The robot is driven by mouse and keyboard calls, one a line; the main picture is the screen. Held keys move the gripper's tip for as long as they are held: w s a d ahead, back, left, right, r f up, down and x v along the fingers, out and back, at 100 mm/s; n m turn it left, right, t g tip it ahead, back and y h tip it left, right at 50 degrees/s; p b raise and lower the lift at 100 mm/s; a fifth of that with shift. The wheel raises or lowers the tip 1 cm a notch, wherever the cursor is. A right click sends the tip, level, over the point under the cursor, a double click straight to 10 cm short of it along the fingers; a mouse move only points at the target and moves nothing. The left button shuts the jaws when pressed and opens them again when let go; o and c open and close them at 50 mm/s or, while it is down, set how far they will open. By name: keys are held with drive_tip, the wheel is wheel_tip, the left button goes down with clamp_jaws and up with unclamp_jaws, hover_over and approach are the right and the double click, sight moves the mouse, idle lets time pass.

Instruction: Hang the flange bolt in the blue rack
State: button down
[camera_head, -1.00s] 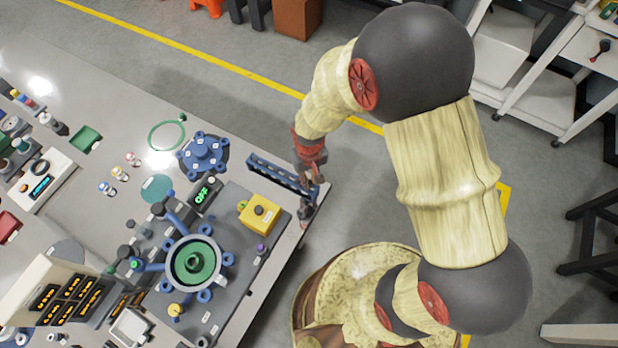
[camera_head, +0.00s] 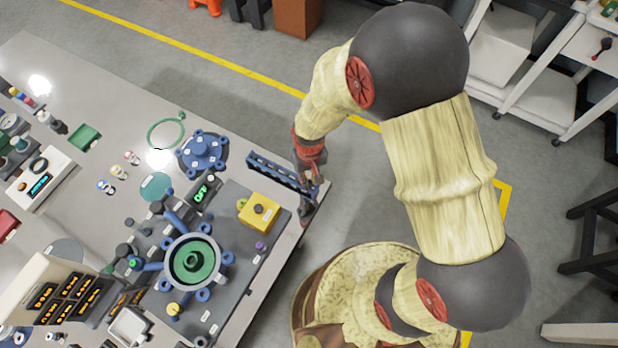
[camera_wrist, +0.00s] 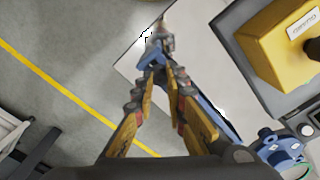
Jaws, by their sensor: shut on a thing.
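The blue rack (camera_head: 272,169) is a narrow slotted bar near the right edge of the grey table. In the wrist view it shows as a blue strip (camera_wrist: 218,119) partly behind one finger. My gripper (camera_head: 313,182) is at the rack's right end, by the table corner. In the wrist view my gripper (camera_wrist: 158,73) has its fingertips close together, shut on the flange bolt. A small grey part of the bolt (camera_head: 307,208) shows below the fingers. Fingers hide much of it. I cannot tell whether the bolt touches the rack.
A yellow box with a dark button (camera_head: 259,211) stands left of my gripper. A blue flange (camera_head: 202,152) and a round test fixture with blue clamps (camera_head: 193,262) are farther left. A green ring (camera_head: 165,132) lies behind. Floor is open beyond the table's right edge.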

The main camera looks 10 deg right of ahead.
drive_tip(key=shift+f+b, duration=0.3)
drive_tip(key=shift+f, duration=0.3)
idle(0.6)
drive_tip(key=c, duration=1.7)
unclamp_jaws()
drive_tip(key=shift+c, duration=0.2)
drive_tip(key=shift+r, duration=0.1)
drive_tip(key=shift+r+p, duration=1.95)
drive_tip(key=shift+r, duration=0.5)
